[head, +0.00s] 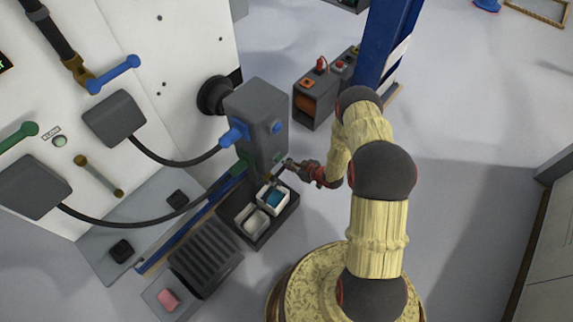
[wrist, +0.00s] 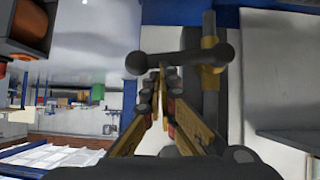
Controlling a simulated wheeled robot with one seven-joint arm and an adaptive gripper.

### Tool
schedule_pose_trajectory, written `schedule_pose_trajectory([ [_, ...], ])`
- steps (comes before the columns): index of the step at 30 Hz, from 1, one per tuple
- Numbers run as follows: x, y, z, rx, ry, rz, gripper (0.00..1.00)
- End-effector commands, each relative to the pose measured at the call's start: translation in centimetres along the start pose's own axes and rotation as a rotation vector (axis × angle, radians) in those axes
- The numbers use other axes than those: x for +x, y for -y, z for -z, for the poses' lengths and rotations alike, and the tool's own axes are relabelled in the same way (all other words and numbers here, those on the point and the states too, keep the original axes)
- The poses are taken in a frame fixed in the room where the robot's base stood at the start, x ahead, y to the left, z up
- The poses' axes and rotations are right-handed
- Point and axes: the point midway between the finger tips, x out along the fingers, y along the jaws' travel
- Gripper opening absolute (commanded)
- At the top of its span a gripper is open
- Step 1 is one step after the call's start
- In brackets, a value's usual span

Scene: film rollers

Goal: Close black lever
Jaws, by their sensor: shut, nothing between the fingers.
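The black lever (wrist: 180,61) is a dark bar with rounded ends. In the wrist view it lies crosswise just beyond my fingertips, joined at its right to a brass fitting (wrist: 211,55) on a dark pipe. My gripper (wrist: 163,72) is shut and empty, its tips at the lever's lower edge; I cannot tell whether they touch it. In the head view my gripper (head: 287,164) is beside the grey box-shaped unit (head: 258,125), above the dark tray. The lever is too small and covered to make out clearly there.
A dark tray (head: 284,222) with small containers stands below my gripper. A white panel (head: 190,50) at the left carries a blue lever (head: 112,74) and a green lever (head: 18,136). A blue post (head: 384,45) stands behind my arm.

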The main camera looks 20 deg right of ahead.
Motion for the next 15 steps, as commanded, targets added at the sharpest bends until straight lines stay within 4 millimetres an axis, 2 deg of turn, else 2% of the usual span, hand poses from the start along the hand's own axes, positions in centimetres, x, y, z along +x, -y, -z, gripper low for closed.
schedule_pose_trajectory([
  [15, 0.39, -0.30, -0.53, -0.001, -0.001, -0.002, 0.00],
])
